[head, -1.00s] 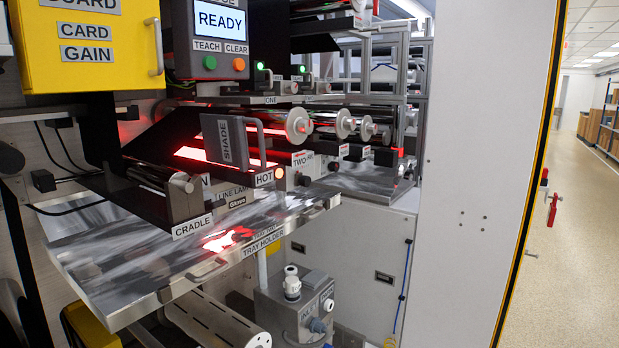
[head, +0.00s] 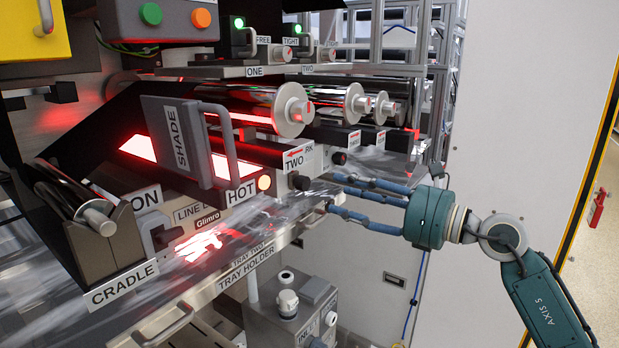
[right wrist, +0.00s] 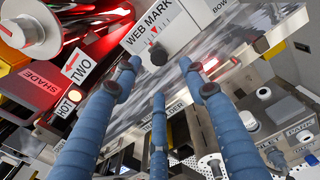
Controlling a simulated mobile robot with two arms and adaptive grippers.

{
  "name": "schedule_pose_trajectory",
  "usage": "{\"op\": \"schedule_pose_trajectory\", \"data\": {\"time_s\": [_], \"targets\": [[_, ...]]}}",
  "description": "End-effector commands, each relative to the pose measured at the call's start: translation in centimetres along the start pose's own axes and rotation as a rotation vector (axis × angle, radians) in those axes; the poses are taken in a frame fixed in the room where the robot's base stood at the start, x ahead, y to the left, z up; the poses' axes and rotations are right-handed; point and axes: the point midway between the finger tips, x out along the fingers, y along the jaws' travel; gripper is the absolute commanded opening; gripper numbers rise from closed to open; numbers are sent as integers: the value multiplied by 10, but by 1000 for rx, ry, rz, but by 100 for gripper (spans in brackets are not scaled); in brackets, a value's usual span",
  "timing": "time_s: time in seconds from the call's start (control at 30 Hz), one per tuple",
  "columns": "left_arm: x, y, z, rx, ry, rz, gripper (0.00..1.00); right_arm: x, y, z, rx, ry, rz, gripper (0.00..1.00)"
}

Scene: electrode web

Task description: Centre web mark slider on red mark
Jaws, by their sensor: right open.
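The web mark plate (right wrist: 180,22) is a pale panel lettered "WEB MARK" at the top of the right wrist view. A dark round knob (right wrist: 158,55), apparently the slider, sits on it below the lettering. A small red mark (right wrist: 152,43) shows just above the knob; I cannot tell their exact alignment. My right gripper (right wrist: 158,76) has three blue fingers, spread open and empty, pointing towards the knob, with no clear contact. In the head view my right gripper (head: 332,192) reaches in from the right beside the TWO unit. My left gripper is not in view.
The shade (head: 178,140) with its grey handle and the HOT lamp (head: 264,183) lie left of the fingers. The tray holder (head: 235,279) runs below them. Rollers (head: 255,105) are above. The white panel (head: 530,110) at right is bare.

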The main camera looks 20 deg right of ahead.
Motion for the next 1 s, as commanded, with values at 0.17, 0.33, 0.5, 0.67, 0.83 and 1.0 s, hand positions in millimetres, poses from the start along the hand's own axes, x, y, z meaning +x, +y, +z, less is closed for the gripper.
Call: {"op": "schedule_pose_trajectory", "data": {"time_s": [0.17,0.33,0.5,0.67,0.83,1.0], "targets": [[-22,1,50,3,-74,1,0,36,3,6,7,-5,5,43],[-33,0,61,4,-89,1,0,66,2,5,6,-4,4,43],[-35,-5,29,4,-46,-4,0,86,1,3,6,-4,3,43],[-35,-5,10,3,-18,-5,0,92,1,1,5,-2,2,43],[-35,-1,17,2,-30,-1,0,93,0,0,5,-2,2,43],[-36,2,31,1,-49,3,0,92,0,0,6,-2,2,21]]}}
